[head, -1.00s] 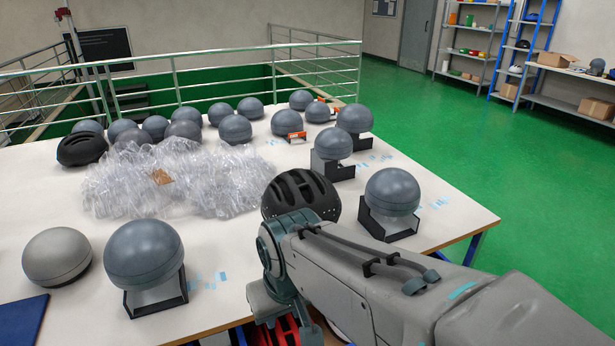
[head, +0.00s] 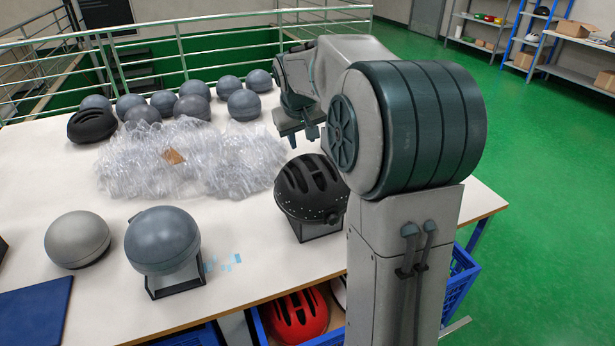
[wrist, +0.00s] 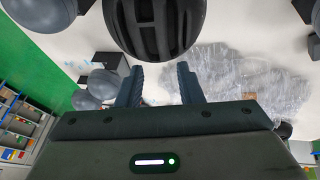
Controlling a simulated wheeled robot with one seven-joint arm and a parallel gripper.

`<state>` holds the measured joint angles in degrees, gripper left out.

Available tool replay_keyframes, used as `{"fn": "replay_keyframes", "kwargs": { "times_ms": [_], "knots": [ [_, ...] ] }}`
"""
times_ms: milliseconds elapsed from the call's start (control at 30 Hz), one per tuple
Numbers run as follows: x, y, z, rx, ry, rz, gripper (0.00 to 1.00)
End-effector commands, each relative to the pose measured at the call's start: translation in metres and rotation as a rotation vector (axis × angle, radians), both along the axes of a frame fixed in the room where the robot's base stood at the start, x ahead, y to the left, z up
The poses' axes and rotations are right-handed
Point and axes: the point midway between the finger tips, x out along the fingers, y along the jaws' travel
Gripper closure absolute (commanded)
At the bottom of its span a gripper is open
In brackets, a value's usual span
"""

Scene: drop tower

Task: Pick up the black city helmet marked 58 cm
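A black vented helmet (head: 308,187) sits on a dark stand near the middle front of the table, its right edge hidden by my arm. It also fills the top centre of the wrist view (wrist: 155,22). Another black helmet (head: 92,125) lies at the far left of the table. No 58 cm marking is readable on either. My gripper (head: 303,138) is above the table, behind the nearer helmet in the head view. In the wrist view its two fingers (wrist: 160,82) are apart with nothing between them, and the helmet shows beyond their tips.
Several grey domes stand at the back, with two (head: 163,240) (head: 77,239) at the front left. Crumpled clear plastic (head: 200,165) covers the table's middle. A blue crate (head: 456,295) below the front edge holds a red helmet (head: 298,316). A railing (head: 220,52) runs behind.

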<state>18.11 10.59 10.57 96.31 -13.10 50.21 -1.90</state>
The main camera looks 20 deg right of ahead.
Motion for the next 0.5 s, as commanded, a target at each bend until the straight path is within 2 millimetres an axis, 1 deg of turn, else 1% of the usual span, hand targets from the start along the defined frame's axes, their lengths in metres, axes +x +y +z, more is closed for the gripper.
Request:
{"fn": "replay_keyframes", "kwargs": {
  "times_ms": [67, 300, 400, 500],
  "knots": [
    [0.005, -0.003, -0.006, 0.000, 0.002, -0.001, 0.67],
    [0.022, -0.011, -0.048, 0.001, 0.004, 0.000, 0.67],
    [0.029, -0.014, -0.063, 0.000, 0.003, 0.002, 0.67],
    [0.032, -0.016, -0.072, -0.001, 0.001, 0.002, 0.67]
  ]
}}
